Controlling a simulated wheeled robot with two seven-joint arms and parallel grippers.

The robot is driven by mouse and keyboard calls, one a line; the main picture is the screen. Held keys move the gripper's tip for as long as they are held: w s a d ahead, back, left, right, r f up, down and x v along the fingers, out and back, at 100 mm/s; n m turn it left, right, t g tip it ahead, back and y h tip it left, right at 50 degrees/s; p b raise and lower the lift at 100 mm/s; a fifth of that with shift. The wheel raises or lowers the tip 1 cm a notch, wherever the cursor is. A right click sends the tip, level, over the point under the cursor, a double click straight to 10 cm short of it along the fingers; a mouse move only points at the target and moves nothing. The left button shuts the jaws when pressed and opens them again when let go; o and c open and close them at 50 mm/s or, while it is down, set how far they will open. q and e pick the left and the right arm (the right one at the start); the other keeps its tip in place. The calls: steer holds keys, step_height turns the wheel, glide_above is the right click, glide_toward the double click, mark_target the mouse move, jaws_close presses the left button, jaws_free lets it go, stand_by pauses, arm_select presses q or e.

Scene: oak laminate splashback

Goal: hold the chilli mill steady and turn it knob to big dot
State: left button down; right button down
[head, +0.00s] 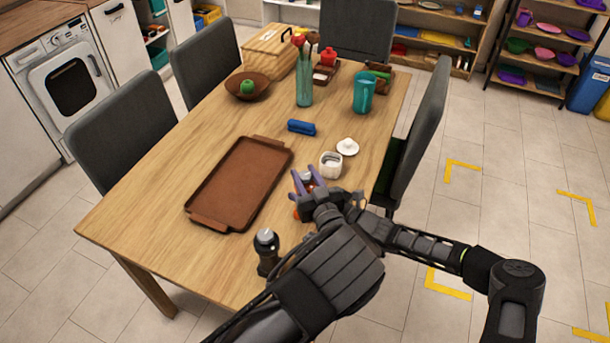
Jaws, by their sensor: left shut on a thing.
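My left gripper (307,181), with purple fingers, is over the near right part of the table. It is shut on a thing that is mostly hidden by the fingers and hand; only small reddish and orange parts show. This seems to be the chilli mill (297,214), but its knob and dot marks cannot be made out. My right arm comes in from the right and meets the left hand in the picture; its gripper cannot be told apart there. A dark mill-like thing with a silver top (266,251) stands upright, apart from the gripper, near the table's front edge.
A brown tray (207,216) lies left of the gripper. A white pot (331,164), a white lid-like piece (347,147) and a blue block (301,127) are just beyond it. A teal glass vase (304,90) and teal pitcher (363,93) stand farther back. The front left of the table is clear.

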mark_target(305, 175)
arm_select(q)
steer(key=shift+h, duration=0.3)
steer(key=m+t+h, duration=0.1)
steer(key=m+h, duration=0.2)
steer(key=h, duration=0.1)
steer(key=shift+a, duration=0.2)
steer(key=shift+d+m+h, duration=0.15)
steer(key=shift+m+h, duration=0.55)
steer(key=shift+h, duration=0.4)
steer(key=c, duration=1)
jaws_free()
steer(key=shift+o, duration=0.2)
step_height(305, 175, up, 10)
